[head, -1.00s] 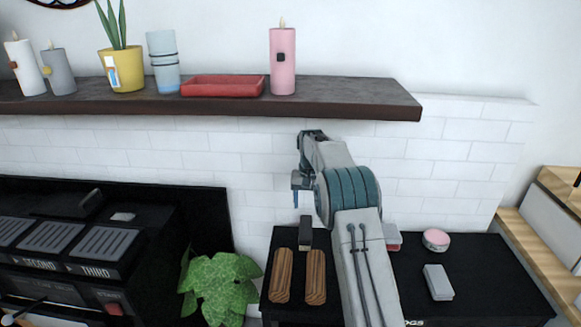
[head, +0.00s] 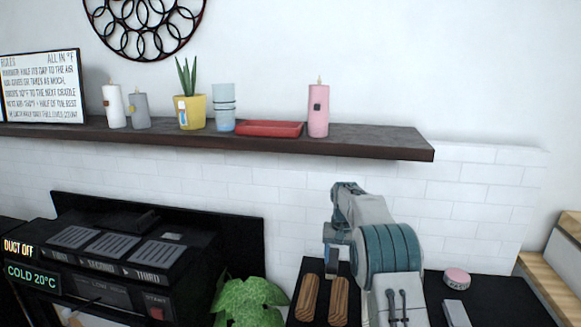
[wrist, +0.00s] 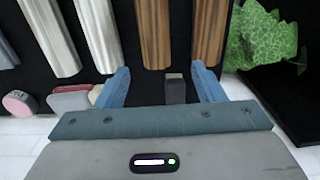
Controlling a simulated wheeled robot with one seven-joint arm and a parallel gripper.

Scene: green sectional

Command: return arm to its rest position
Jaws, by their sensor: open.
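My arm (head: 385,245) rises from the lower right of the head view and is folded over the black table, in front of the white brick wall. My gripper (wrist: 163,80) shows in the wrist view with its two blue fingers apart and nothing held between them. A small dark block (wrist: 175,88) shows between the fingers, apart from them, on the black surface. In the head view the gripper is partly hidden by the arm links.
The black table (head: 500,305) holds wooden pieces (head: 308,298), a pink round tin (head: 456,278) and a grey block (head: 456,313). A dark shelf (head: 380,142) with candles, a plant and a red tray (head: 270,128) is above. A black appliance (head: 120,265) and leafy plant (head: 248,303) are left.

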